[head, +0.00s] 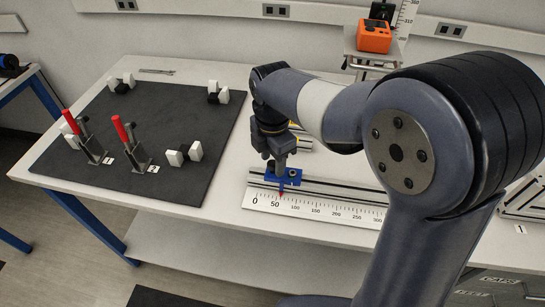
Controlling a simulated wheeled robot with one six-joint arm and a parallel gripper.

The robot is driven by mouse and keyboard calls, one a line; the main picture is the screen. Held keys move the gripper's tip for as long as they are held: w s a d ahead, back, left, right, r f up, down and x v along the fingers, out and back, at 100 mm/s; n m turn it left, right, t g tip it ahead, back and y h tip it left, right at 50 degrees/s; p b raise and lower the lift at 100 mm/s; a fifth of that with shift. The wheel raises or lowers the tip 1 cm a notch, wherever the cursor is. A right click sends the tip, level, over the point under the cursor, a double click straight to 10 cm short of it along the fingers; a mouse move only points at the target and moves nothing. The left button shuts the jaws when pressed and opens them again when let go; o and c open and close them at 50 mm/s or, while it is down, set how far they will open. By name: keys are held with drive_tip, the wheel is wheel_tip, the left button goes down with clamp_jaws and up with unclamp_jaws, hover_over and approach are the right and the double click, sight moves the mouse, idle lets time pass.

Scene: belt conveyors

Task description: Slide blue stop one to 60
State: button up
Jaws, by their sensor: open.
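The blue stop (288,178) sits on the aluminium rail (335,190) near the rail's left end. Its red pointer (281,194) hangs over the white scale (318,209), a little right of the 50 mark; I cannot read the exact value. My gripper (280,174) points down at the stop from above, with its fingers at the stop's upper part. It is open, and whether the fingers touch the stop I cannot tell. My arm hides the right part of the rail and scale.
A dark mat (150,135) with two red-handled toggle clamps (127,140) and several white blocks lies to the left. A yellow part (304,142) shows behind the rail, partly hidden by my arm. An orange device (374,36) stands at the back.

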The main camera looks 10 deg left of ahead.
wheel_tip(320, 180, up, 11)
idle(0.4)
drive_tip(key=shift+f, duration=0.15)
approach(289, 171)
drive_tip(key=a+f, duration=0.1)
drive_tip(key=f, duration=0.1)
drive_tip(key=a+f, duration=0.1)
drive_tip(key=f, duration=0.1)
drive_tip(key=a+f, duration=0.2)
drive_tip(key=d+b, duration=0.1)
drive_tip(key=d, duration=0.2)
drive_tip(key=shift+d, duration=0.5)
